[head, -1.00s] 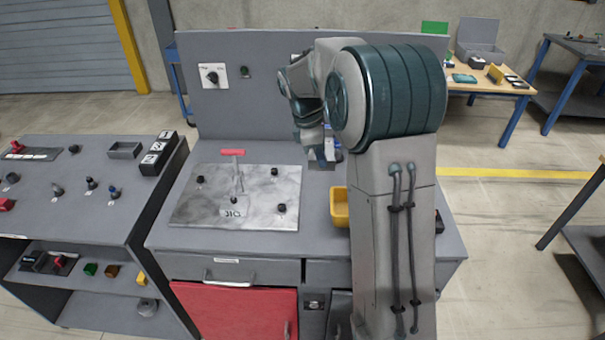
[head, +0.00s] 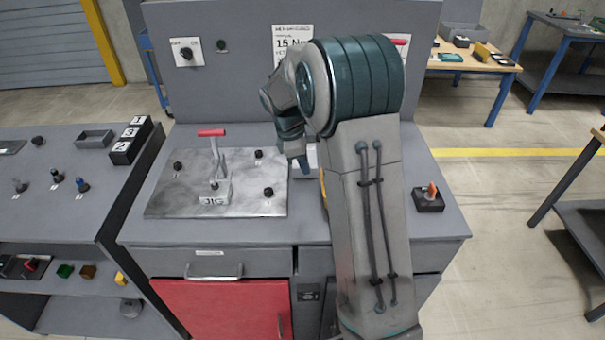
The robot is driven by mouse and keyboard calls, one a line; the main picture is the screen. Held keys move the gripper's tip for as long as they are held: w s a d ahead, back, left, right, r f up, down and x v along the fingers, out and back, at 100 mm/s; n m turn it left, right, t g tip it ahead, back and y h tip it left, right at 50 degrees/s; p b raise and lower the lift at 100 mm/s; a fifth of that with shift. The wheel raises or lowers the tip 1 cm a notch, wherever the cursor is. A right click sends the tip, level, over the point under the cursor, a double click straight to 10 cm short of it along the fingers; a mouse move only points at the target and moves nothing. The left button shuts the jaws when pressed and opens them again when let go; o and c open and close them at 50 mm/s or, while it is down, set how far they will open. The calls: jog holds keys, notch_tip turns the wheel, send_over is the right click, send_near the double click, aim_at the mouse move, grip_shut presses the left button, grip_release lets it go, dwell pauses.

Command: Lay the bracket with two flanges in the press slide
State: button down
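My gripper (head: 303,166) points down over the grey bench top, just right of the metal jig plate. It is small and partly turned away, so I cannot tell whether its fingers are open or hold anything. I cannot make out a bracket with two flanges in this view. I cannot identify the press slide either; a pale block (head: 311,157) behind my gripper is mostly hidden by it and my arm. The jig plate (head: 165,200) carries several black knobs, a red-handled toggle clamp (head: 213,150) and a block marked JIG (head: 214,192).
A yellow bin (head: 324,186) is almost wholly hidden behind my arm. A black box with an orange lever (head: 429,200) stands at the bench's right. An upright grey panel (head: 240,85) closes the back. A side bench (head: 60,210) stands at left.

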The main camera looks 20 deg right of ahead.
aim_at(303, 176)
jog(key=shift+f, duration=2.15)
jog(key=shift+f, duration=0.25)
jog(key=c, duration=1.6)
grip_release()
jog(key=shift+r, duration=0.1)
jog(key=shift+c, duration=0.2)
